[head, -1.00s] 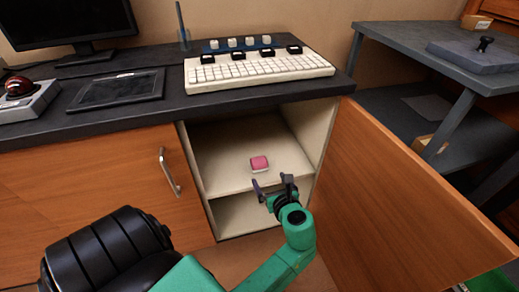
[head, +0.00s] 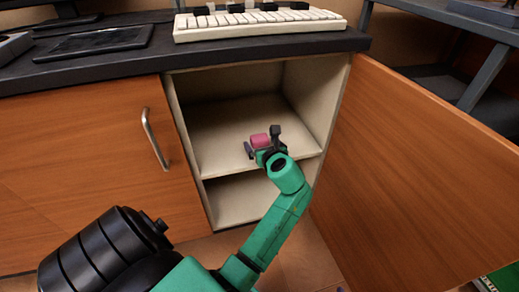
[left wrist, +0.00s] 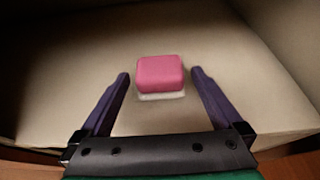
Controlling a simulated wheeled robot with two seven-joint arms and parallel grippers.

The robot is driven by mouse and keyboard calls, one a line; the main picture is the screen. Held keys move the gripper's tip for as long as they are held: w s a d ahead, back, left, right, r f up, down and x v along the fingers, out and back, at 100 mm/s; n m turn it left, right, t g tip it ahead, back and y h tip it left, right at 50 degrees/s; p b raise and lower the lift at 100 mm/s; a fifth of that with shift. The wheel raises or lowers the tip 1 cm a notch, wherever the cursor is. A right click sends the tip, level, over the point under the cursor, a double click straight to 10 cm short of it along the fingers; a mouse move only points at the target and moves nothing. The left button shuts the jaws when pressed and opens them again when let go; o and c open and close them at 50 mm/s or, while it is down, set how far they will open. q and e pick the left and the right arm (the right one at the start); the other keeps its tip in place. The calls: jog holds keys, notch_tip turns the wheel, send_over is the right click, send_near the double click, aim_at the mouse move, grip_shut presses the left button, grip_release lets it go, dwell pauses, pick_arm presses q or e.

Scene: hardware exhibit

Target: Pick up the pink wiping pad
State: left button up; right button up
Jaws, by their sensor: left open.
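The pink wiping pad (head: 260,141) lies on the upper shelf inside the open cabinet. In the left wrist view the pad (left wrist: 160,73) shows a pink top and a pale underside. My left gripper (head: 262,143) reaches into the cabinet at the shelf's front. In the left wrist view its two fingers (left wrist: 160,86) are open, one on each side of the pad's near part, with a gap on both sides. The pad lies between and slightly beyond the fingertips. My right gripper is not in view.
An open wooden door (head: 410,170) stands to the right, and a closed door (head: 85,165) with a handle is to the left. The dark countertop (head: 100,65) with a white keyboard (head: 260,27) is above.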

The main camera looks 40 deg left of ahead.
pick_arm(q)
jog(key=shift+w+a+f, duration=0.25)
jog(key=shift+a+f, duration=0.1)
jog(key=shift+r, duration=0.2)
jog(key=c, duration=1.2)
